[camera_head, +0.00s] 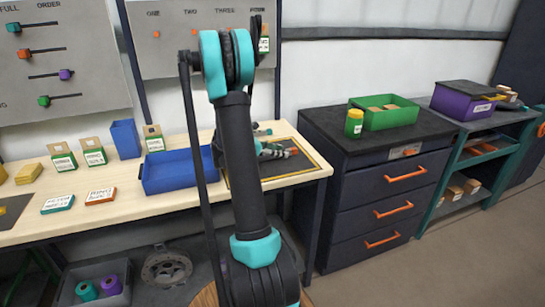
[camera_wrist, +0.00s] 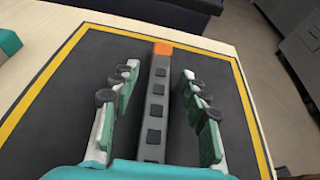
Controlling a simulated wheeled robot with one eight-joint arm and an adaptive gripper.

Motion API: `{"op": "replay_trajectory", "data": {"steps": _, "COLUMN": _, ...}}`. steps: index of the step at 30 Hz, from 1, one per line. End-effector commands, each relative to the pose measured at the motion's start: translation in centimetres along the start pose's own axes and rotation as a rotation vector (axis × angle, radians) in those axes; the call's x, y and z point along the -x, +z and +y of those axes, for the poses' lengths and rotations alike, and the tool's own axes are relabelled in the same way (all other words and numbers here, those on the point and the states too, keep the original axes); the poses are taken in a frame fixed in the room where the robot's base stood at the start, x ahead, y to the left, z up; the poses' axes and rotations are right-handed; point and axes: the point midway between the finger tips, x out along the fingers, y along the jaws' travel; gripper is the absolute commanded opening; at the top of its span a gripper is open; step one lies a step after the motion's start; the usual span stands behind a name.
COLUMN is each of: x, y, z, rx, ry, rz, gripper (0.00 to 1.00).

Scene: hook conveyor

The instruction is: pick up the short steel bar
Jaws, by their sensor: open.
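A grey steel bar with dark square marks and an orange end (camera_wrist: 156,105) lies lengthwise between the fingers of my gripper (camera_wrist: 160,78) in the wrist view. The fingers are open, one on each side, with a gap to the bar on both sides. The bar's near end is hidden by the gripper's body. Under it is a black mat with a yellow border (camera_wrist: 70,85). In the head view my gripper (camera_head: 277,150) is low over this mat at the bench's right end, partly behind my arm. The bar cannot be made out clearly there.
A blue tray (camera_head: 165,186) stands left of the mat on the wooden bench (camera_head: 125,210). Several labelled boxes and flat signs lie farther left. A peg board (camera_head: 180,60) rises behind. A dark drawer cabinet (camera_head: 375,195) with a green bin (camera_head: 385,119) stands to the right.

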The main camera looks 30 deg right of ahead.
Motion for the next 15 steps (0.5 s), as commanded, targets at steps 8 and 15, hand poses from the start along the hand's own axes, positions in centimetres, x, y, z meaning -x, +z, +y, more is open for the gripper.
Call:
{"op": "replay_trajectory", "data": {"steps": 8, "x": 0.04, "y": 0.0, "z": 0.02, "rx": 0.0, "ry": 0.0, "rz": 0.0, "gripper": 0.3}}
{"op": "replay_trajectory", "data": {"steps": 15, "x": 0.05, "y": 0.0, "z": 0.02, "rx": 0.0, "ry": 0.0, "rz": 0.0, "gripper": 0.0}}
